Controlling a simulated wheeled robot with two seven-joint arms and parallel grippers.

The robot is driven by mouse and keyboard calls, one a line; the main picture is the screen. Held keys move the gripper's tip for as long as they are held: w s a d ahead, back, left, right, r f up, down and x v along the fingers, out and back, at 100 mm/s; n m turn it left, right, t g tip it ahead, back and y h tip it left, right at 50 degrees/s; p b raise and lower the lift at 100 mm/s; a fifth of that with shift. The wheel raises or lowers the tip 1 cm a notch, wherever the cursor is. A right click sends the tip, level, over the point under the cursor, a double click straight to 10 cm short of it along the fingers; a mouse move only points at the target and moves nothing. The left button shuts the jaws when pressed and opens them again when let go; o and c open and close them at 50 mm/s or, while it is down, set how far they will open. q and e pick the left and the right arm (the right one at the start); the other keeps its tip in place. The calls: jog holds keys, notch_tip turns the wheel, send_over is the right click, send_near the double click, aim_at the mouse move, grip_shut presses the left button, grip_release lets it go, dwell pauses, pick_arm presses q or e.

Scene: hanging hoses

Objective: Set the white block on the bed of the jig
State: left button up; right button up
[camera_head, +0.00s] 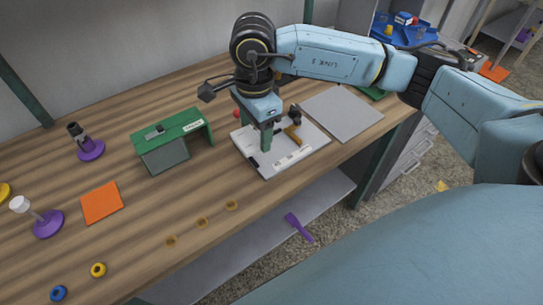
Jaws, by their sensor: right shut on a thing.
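The jig (312,139) is a white plate on the wooden bench, with a black and tan clamp-like part (293,123) on it. My right gripper (267,146) points down over the left part of the jig, its greenish fingers close to the plate. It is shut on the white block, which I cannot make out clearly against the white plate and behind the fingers. I cannot tell whether the block touches the bed. A small pale piece with dark marks (293,156) lies near the jig's front edge. My left gripper is out of view.
A green bench-like stand (170,132) is left of the jig, and a grey plate (341,112) lies to its right. Purple-based posts (90,150), an orange square (101,203) and small rings (98,270) are farther left. The bench's front edge is close to the jig.

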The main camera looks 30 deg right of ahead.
jog(key=m, duration=0.2)
jog(key=shift+s+d+m, duration=0.1)
jog(key=shift+d+m, duration=0.1)
jog(key=shift+m, duration=0.2)
jog(key=m, duration=1.5)
send_over(276, 164)
notch_tip(276, 164, down, 6)
jog(key=shift+p, duration=0.3)
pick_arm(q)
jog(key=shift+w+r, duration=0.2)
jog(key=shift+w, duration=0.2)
pick_arm(e)
jog(key=shift+f, duration=2.2)
jog(key=shift+f+b, duration=0.1)
jog(key=shift+b, duration=0.25)
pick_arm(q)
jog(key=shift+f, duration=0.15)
pick_arm(e)
jog(key=o, duration=0.9)
jog(key=shift+o, duration=0.2)
